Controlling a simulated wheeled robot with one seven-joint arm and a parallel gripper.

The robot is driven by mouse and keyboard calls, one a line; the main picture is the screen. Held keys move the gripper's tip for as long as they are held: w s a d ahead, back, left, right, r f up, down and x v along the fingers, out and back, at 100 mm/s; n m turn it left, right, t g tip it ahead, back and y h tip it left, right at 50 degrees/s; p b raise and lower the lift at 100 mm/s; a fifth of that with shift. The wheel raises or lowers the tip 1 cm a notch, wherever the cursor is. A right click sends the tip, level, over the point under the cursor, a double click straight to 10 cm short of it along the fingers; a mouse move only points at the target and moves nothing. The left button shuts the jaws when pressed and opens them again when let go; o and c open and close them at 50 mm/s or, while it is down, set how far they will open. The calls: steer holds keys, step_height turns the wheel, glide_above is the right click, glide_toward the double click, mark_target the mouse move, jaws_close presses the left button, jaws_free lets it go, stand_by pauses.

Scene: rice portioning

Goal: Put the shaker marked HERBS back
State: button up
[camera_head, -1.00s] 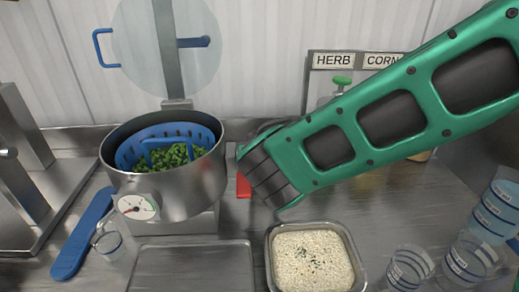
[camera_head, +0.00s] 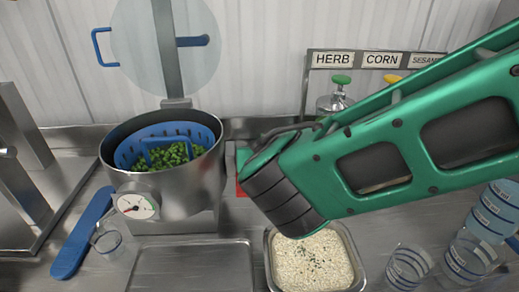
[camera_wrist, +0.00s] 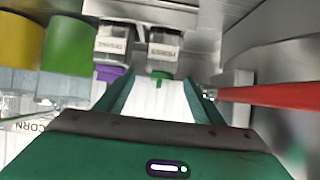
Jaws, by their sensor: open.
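The shaker marked HERBS (camera_wrist: 164,50) shows upside down in the wrist view, with a pale label and a green end. My gripper (camera_wrist: 158,88) is open, with its two green fingers on either side of the line to that green end. I cannot tell whether the fingers touch the shaker. A shaker marked SESAME (camera_wrist: 112,46) with a purple end is beside it, left in the picture. Both shakers are against a grey metal part (camera_wrist: 150,12). In the head view my arm hides the shakers and the fingers.
A rack with HERB (camera_head: 333,60), CORN (camera_head: 381,60) and SESAME signs stands at the back, with a green-topped dispenser (camera_head: 328,103) below. A steel pot (camera_head: 165,190) with a blue basket of peas is left. A rice tray (camera_head: 353,258) and clear cups (camera_head: 408,266) are in front. A red bar (camera_wrist: 275,95) is close right.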

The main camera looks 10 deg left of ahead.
steer(key=v, duration=0.6)
